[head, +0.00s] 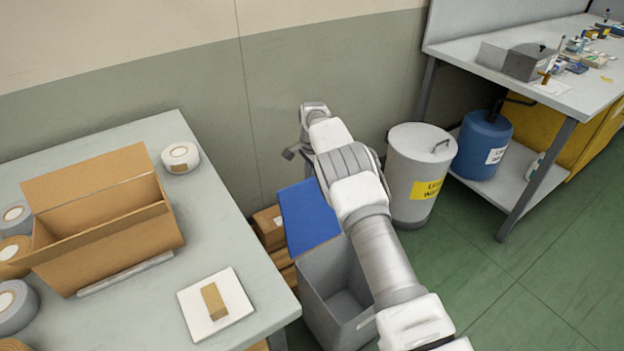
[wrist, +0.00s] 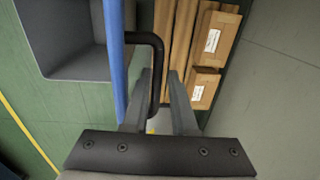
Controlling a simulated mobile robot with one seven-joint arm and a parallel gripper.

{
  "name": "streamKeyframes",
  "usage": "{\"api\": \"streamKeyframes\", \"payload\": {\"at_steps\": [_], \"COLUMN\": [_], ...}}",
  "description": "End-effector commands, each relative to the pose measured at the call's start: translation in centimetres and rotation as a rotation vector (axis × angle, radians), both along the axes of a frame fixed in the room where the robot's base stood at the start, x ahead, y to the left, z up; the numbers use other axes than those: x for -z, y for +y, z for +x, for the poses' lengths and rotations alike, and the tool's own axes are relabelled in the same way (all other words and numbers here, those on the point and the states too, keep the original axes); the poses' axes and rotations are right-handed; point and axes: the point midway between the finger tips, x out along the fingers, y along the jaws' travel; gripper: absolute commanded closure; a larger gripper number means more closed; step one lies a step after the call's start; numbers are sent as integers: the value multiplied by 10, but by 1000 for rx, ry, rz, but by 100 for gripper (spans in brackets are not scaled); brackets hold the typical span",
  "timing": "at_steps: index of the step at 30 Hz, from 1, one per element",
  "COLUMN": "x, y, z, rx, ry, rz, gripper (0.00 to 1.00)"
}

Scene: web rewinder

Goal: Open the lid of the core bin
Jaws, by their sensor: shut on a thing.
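The core bin (head: 337,312) is a grey open-topped box on the floor beside the table in the head view. Its blue lid (head: 308,215) is raised, and the empty-looking grey inside shows. In the wrist view the lid (wrist: 115,70) is seen nearly edge-on, with the bin (wrist: 75,66) at upper left. A black bar handle (wrist: 157,52) stands out from the lid's face. My gripper (wrist: 160,85) is shut on this handle, one finger each side of the bar. In the head view my arm hides part of the bin and the lid's right side.
Cardboard boxes (head: 268,226) stand behind the lid near the wall. A lidded grey waste drum (head: 408,190) stands just right of my arm. A table (head: 235,262) with a carton and tape rolls is at left. Green floor (head: 500,285) is clear at right.

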Motion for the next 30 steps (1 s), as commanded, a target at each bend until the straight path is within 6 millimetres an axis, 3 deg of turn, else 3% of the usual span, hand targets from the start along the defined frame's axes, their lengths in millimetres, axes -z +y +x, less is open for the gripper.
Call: {"api": "streamKeyframes", "payload": {"at_steps": [1, 4, 21, 26, 30], "x": [-4, -4, -8, -31, -64], "y": [14, 13, 8, 7, 6], "z": [6, 6, 6, 6, 4], "rx": [-9, -9, -5, -5, -5], "ry": [-32, -32, -30, -33, -35], "rz": [24, 24, 16, 17, 17], "gripper": [73, 55, 55, 55, 55]}}
